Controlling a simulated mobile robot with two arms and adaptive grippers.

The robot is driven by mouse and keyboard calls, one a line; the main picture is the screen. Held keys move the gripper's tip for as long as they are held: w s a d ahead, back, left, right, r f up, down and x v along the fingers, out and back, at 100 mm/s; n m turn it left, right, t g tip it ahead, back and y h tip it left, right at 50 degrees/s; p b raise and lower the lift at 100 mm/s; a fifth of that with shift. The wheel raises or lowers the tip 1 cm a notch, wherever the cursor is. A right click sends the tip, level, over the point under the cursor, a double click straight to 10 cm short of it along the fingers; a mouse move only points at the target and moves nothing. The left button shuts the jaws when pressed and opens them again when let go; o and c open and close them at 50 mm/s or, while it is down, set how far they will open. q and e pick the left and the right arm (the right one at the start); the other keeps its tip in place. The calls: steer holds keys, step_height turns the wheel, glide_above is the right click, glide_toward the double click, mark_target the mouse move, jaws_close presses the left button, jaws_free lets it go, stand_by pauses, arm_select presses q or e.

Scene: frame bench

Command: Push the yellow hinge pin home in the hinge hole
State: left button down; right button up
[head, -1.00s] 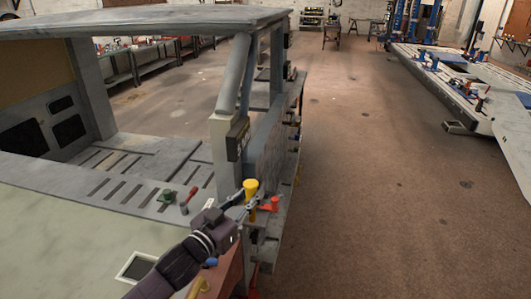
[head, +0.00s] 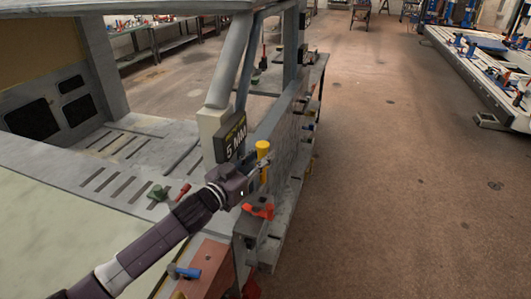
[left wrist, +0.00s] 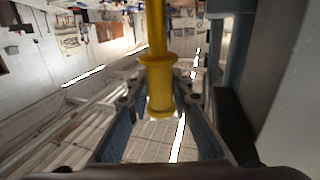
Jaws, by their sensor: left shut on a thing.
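The yellow hinge pin (head: 263,149) stands roughly upright beside the grey frame post, just right of a dark sign plate. My left gripper (head: 262,176) is shut on it. The left wrist view also shows the pin (left wrist: 158,75), a slim shaft with a thicker flanged part, between the two fingers of the left gripper (left wrist: 160,100). I cannot make out the hinge hole or whether the pin touches it. My right gripper is not in view.
The dark sign plate (head: 231,139) is close to the pin. An orange-red clamp (head: 258,211) sits below the gripper on the frame edge. A red-handled tool (head: 184,191) and a green piece (head: 157,193) lie on the slotted bench. Open floor (head: 400,190) lies to the right.

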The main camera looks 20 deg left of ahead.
mark_target(261, 181)
arm_select(q)
steer(key=shift+s+r, duration=0.1)
steer(key=shift+r, duration=0.05)
steer(key=shift+p, duration=0.35)
steer(key=shift+f+b, duration=0.65)
steer(key=shift+f, duration=0.1)
step_height(261, 181, down, 4)
steer(key=b, duration=0.3)
steer(key=shift+f, duration=0.15)
steer(key=shift+a, duration=0.1)
steer(key=shift+p, duration=0.65)
stand_by(0.8)
steer(key=shift+f+b, duration=1.25)
steer(key=shift+f, duration=0.6)
